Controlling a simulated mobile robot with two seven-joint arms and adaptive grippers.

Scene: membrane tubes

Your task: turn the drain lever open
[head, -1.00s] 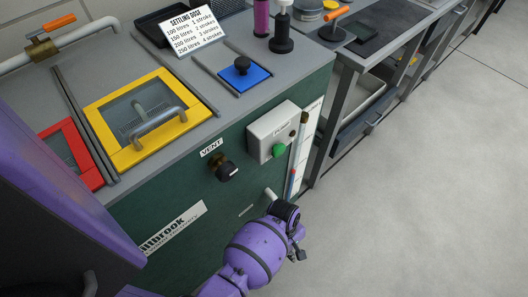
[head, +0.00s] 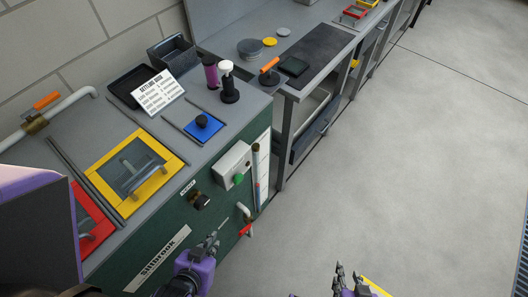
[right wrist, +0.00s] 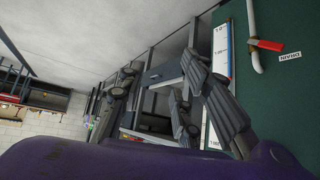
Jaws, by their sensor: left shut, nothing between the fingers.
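The drain lever (head: 246,230) is a small red handle on the pale drain pipe (head: 243,210), low on the green cabinet front. In the right wrist view the red lever (right wrist: 266,45) lies roughly crosswise to the pipe, beside a DRAIN label (right wrist: 290,56). My left gripper (head: 211,243) is shut and empty, left of and slightly below the lever in the picture, apart from it. My right gripper (head: 347,272) is over the floor at the bottom, well right of the lever. Its fingers look spread and empty in the right wrist view (right wrist: 160,70).
Above the lever are a VENT knob (head: 200,201), a grey box with a green button (head: 239,179) and a gauge strip (head: 263,165). Yellow (head: 126,208) and red (head: 102,231) framed hatches are on the cabinet top. Open floor (head: 400,150) lies to the right.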

